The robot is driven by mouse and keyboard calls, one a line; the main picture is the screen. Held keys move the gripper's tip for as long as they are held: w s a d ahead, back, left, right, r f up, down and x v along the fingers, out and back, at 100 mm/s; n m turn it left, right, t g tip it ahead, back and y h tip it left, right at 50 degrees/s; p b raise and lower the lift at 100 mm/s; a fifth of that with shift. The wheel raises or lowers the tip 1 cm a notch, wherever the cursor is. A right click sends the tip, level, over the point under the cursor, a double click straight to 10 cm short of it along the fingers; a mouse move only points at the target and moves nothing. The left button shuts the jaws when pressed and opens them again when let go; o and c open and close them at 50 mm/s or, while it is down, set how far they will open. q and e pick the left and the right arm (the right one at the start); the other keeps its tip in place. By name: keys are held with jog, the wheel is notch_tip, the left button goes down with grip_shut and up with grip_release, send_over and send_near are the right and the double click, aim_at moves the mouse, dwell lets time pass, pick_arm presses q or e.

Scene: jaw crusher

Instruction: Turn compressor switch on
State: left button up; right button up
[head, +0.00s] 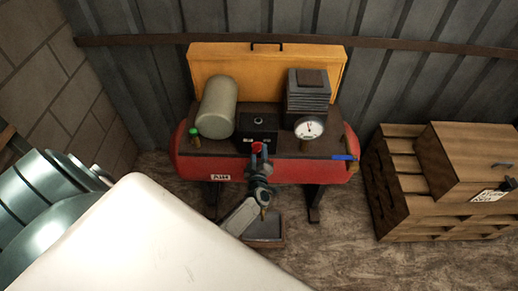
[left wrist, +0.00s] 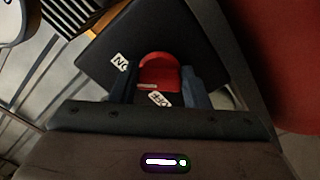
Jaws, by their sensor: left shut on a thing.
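The compressor (head: 190,160) has a red tank and stands by the metal wall. Its black switch box (head: 257,128) sits at the middle front of its top. In the left wrist view the red switch (left wrist: 158,66) sits on the black panel (left wrist: 110,42), beside an ON label (left wrist: 121,62) and an OFF label (left wrist: 160,98). My left gripper (left wrist: 160,84) has a finger on each side of the red switch and is shut on it. In the head view my left gripper (head: 258,152) reaches the front of the box and partly hides the switch. My right gripper is not in view.
A pressure gauge (head: 309,128) and a grey cylinder (head: 217,108) flank the switch box. A green-capped part (head: 194,134) is at the left. A yellow panel (head: 265,65) stands behind. Wooden crates (head: 460,155) are at the right, with bare floor in front.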

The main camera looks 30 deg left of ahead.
pick_arm(q)
jog(key=shift+f, duration=0.1)
dwell(0.5)
jog(key=o, duration=1)
jog(key=b+v, duration=0.1)
jog(key=v, duration=1)
jog(key=shift+a+b, duration=0.1)
jog(key=shift+b, duration=0.25)
jog(key=shift+f+m, duration=0.1)
jog(key=shift+m, duration=0.2)
jog(key=s+d+f+m+g+h, duration=0.25)
jog(key=s+f+m+h, duration=0.35)
jog(key=f, duration=0.6)
jog(key=s+d+f+m+g+h, duration=0.1)
jog(key=s+f+m+g+h, duration=0.25)
jog(key=s+f, duration=0.7)
jog(key=s+a+f+m+g, duration=0.1)
jog(key=s+f+m+g, duration=0.1)
jog(key=s+f, duration=0.3)
jog(key=s+a+f+m+g, duration=0.2)
jog(key=s+f, duration=0.3)
jog(key=s, duration=0.6)
jog(key=s+a+f+m+g, duration=0.1)
jog(key=s+f+g, duration=0.3)
jog(key=s, duration=0.5)
jog(key=shift+a+f+m+y+b, duration=0.35)
jog(key=shift+a+f+m, duration=0.05)
jog(key=shift+f+m, duration=0.05)
